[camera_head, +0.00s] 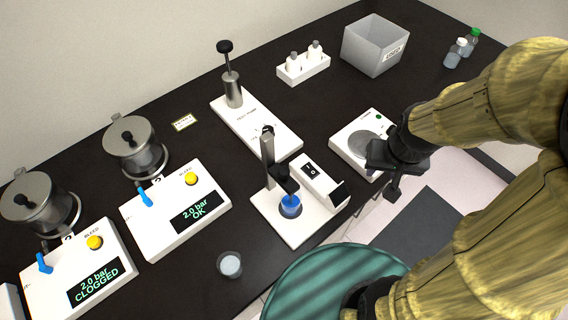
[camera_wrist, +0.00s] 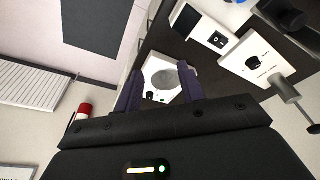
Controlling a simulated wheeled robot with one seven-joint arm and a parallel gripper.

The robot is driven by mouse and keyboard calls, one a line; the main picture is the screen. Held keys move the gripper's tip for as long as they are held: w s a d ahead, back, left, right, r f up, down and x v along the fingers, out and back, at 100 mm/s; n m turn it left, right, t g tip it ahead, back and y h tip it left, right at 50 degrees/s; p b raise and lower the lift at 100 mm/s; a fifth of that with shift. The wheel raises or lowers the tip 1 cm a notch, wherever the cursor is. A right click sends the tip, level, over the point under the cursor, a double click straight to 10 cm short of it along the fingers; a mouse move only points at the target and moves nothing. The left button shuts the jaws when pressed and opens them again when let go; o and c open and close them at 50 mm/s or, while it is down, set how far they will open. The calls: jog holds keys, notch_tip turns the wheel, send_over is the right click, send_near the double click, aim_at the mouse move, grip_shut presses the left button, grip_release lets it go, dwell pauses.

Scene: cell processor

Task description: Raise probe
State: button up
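The probe stand has a white base (camera_head: 273,222), a grey upright post (camera_head: 268,160) and a black probe head (camera_head: 281,178). The head is low, with its tip at or in a blue cup (camera_head: 291,206) on the base; the exact depth is hidden. A white box with a switch (camera_head: 320,181) adjoins the stand and also shows in the wrist view (camera_wrist: 212,38). My gripper (camera_head: 394,190) is to the right of the stand, apart from it, near the table's front edge. In the wrist view its two fingers (camera_wrist: 160,76) are spread with nothing held between them.
A white device with a grey disc (camera_head: 364,146) is just left of my gripper. The test pump (camera_head: 256,122) is behind the stand. Two pressure units, one reading OK (camera_head: 177,211) and one CLOGGED (camera_head: 82,272), are left. A small cup (camera_head: 229,264) is near the front edge.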

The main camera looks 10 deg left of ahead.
jog(key=shift+o, duration=0.6)
jog(key=shift+a, duration=0.15)
notch_tip(320, 180, up, 10)
jog(key=g+b, duration=0.3)
jog(key=b, duration=0.3)
send_over(284, 170)
jog(key=shift+n, duration=0.4)
jog(key=shift+s+a+f, duration=0.1)
jog(key=shift+f, duration=0.05)
notch_tip(284, 170, down, 17)
jog(key=shift+f+p, duration=0.1)
jog(key=shift+p, duration=0.75)
